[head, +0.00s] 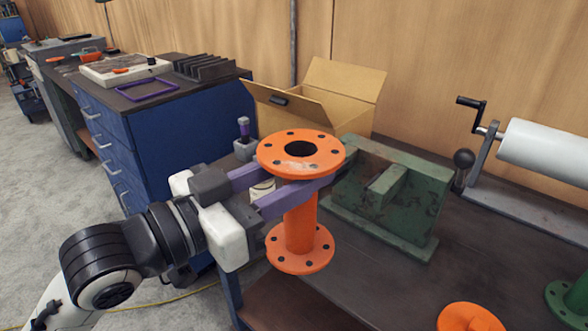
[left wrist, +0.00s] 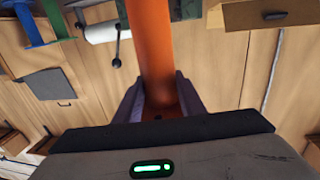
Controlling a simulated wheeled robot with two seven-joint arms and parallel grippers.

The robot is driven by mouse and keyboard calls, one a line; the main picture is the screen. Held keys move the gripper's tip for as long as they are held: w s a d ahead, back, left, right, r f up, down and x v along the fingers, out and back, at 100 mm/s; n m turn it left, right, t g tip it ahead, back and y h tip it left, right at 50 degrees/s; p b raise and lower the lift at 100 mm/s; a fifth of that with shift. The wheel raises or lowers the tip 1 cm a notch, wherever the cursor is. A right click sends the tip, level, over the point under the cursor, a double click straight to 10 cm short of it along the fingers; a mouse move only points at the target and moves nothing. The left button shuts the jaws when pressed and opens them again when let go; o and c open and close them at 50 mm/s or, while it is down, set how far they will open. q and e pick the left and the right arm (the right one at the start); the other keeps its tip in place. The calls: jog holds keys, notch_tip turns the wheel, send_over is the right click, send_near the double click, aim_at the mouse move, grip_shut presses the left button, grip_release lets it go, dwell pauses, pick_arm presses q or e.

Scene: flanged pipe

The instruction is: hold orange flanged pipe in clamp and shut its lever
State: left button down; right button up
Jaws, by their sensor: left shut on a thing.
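The orange flanged pipe (head: 300,222) stands roughly upright, with a round bolt-holed flange at each end. My left gripper (head: 303,186) is shut on its neck just under the upper flange, with purple fingers on either side. The pipe also shows between the fingers in the left wrist view (left wrist: 152,45). Its lower flange overlaps the table's front left edge in the picture and seems held up. The green clamp (head: 385,205) stands on the table just right of and behind the pipe. My right gripper is out of view.
An open cardboard box (head: 345,90) stands behind the clamp. A white roller with a crank (head: 545,150) is at the right. Another orange part (head: 468,318) and a green flanged part (head: 570,295) lie at the front right. The dark tabletop (head: 385,285) is bare before the clamp.

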pick_arm(q)
jog(key=shift+x, duration=0.8)
jog(key=w+d, duration=0.1)
jog(key=w+d+b, duration=0.1)
jog(key=w, duration=0.1)
jog(key=shift+f+b, duration=0.3)
